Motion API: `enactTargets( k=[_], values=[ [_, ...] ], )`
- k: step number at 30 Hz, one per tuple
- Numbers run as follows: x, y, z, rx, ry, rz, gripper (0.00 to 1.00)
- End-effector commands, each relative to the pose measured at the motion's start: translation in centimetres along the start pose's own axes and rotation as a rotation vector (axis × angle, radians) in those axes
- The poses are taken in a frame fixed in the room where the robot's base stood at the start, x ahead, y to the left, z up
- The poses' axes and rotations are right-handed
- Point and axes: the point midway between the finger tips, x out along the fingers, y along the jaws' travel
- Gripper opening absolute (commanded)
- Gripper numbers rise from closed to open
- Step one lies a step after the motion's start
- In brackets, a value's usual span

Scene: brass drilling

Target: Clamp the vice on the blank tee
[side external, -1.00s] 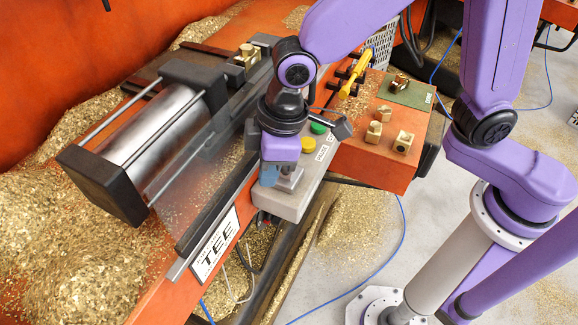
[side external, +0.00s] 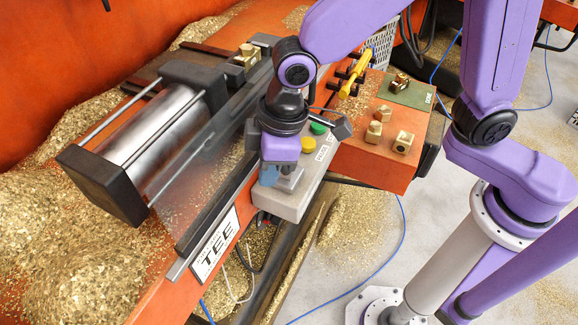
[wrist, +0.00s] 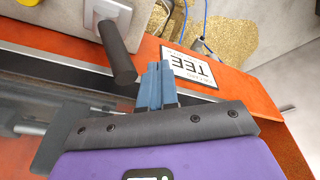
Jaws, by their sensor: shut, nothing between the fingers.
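A brass blank tee (side external: 247,56) sits at the vice's dark jaw area, past the far end of the pneumatic cylinder (side external: 165,122). I cannot tell whether the jaws touch it. My gripper (side external: 269,176), with blue fingers, is shut and empty above the grey control box (side external: 318,158), at its near end. In the wrist view the closed fingertips (wrist: 155,70) are right beside a lever with a black handle (wrist: 119,52) on a square metal plate. I cannot tell whether they touch it. In the side view my gripper mostly hides this handle.
Green (side external: 319,128) and yellow (side external: 308,145) buttons are on the control box. Several brass pieces (side external: 403,142) and a yellow-handled tool (side external: 355,75) are on the orange bench to the right. A clear guard (side external: 185,165) stands before the cylinder. Brass chips lie around.

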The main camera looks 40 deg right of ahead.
Motion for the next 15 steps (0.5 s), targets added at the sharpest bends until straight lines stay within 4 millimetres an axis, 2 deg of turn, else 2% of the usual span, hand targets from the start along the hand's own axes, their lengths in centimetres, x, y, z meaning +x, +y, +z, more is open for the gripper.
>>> enactTargets(
  k=[15],
  values=[
    [-0.3,2.1,1.3,0.002,0.000,0.001,0.00]
  ],
)
